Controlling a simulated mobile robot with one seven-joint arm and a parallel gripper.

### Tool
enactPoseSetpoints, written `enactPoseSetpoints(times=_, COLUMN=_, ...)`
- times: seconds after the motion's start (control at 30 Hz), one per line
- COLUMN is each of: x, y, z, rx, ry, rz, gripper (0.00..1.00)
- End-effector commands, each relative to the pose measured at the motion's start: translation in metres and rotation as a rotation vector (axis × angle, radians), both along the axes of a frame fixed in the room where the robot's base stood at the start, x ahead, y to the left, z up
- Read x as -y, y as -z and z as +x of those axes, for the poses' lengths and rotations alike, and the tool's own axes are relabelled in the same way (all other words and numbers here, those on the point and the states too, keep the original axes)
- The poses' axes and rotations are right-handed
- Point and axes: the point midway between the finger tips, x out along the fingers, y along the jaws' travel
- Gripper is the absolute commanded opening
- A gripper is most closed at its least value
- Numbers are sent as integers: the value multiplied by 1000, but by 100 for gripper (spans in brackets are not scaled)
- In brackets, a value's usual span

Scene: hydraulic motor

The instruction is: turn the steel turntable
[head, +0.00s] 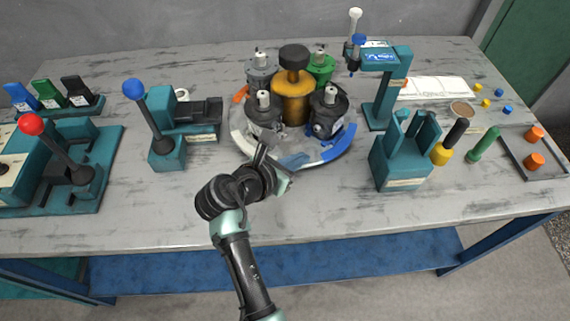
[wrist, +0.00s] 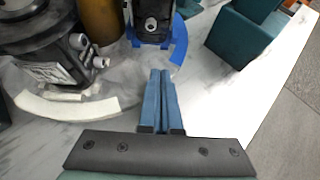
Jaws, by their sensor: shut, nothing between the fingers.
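The steel turntable (head: 236,122) is a round disc in the middle of the bench. Its rim carries coloured arcs, including a blue arc (head: 340,143) at front right and an orange one at left. A brass post (head: 292,100) with a black knob stands at its centre, ringed by several motors, one of them green (head: 320,68). My gripper (head: 297,159) is over the turntable's front edge. In the wrist view, the shut, empty blue fingers (wrist: 160,74) point between a white arc (wrist: 65,106) and the blue arc (wrist: 179,45). Contact with the disc cannot be told.
A teal press stand (head: 378,112) and a teal slotted holder (head: 402,165) stand to the right. A blue-knobbed lever (head: 150,115) and a red-knobbed lever (head: 58,148) stand to the left. The bench front (head: 150,215) is clear beside my arm.

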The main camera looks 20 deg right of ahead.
Motion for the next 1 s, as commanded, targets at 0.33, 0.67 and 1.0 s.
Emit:
enactPoseSetpoints(times=0.33, x=42, y=7, z=24, rx=3, ry=1, rz=1, gripper=0)
enactPoseSetpoints(times=0.67, x=46, y=7, z=26, rx=2, ry=-1, rz=1, gripper=0)
enactPoseSetpoints(times=1.0, x=49, y=5, z=25, rx=2, ry=-17, rz=1, gripper=0)
